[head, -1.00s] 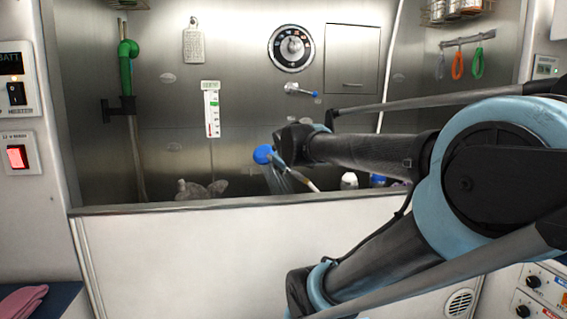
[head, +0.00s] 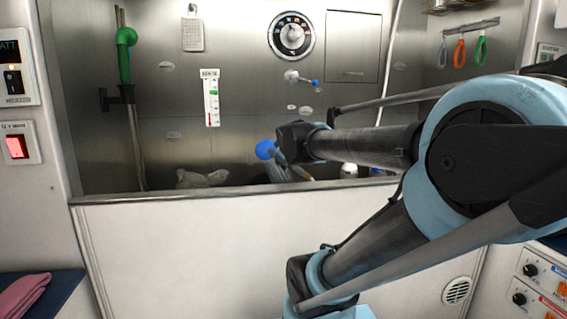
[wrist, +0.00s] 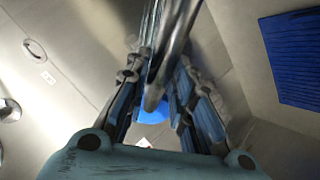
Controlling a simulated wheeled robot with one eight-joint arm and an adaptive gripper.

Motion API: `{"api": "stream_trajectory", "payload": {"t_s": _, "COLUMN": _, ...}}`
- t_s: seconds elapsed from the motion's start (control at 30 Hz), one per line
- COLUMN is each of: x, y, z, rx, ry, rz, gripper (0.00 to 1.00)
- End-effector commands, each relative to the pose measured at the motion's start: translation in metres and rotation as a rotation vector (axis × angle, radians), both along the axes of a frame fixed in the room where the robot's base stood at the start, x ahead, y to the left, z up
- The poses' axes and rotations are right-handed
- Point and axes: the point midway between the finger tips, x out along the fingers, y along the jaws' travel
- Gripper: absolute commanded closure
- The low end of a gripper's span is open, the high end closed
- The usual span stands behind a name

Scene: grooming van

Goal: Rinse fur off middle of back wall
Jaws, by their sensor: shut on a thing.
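The back wall (head: 235,150) is brushed steel behind a white tub front. Pale greyish patches, perhaps fur, show on it: one at upper left (head: 166,66), one lower left (head: 173,135), and small ones right of centre (head: 291,107). My gripper (head: 281,164) is just above the tub rim, in front of the wall, shut on a shower head with a blue face (head: 265,149). The blue face also shows between the fingers in the wrist view (wrist: 152,110), behind a metal tube. My arm hides part of the wall at right.
The tub rim (head: 130,198) runs across below my gripper. A grey lumpy thing (head: 202,178) lies behind it. A thermometer strip (head: 210,98), a round dial (head: 291,36) and a small tap (head: 300,78) are on the wall. A green-topped pipe (head: 125,55) stands left.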

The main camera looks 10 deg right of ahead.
Motion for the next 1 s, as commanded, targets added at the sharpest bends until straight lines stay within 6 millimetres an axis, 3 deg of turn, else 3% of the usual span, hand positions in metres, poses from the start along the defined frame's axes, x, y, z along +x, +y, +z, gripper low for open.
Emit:
{"api": "stream_trajectory", "payload": {"t_s": 0.4, "x": 0.000, "y": -0.005, "z": 0.000, "rx": -0.001, "ry": -0.001, "rz": 0.000, "gripper": 1.00}}
{"api": "stream_trajectory", "payload": {"t_s": 1.0, "x": 0.000, "y": 0.007, "z": 0.000, "rx": -0.001, "ry": -0.001, "rz": 0.000, "gripper": 1.00}}
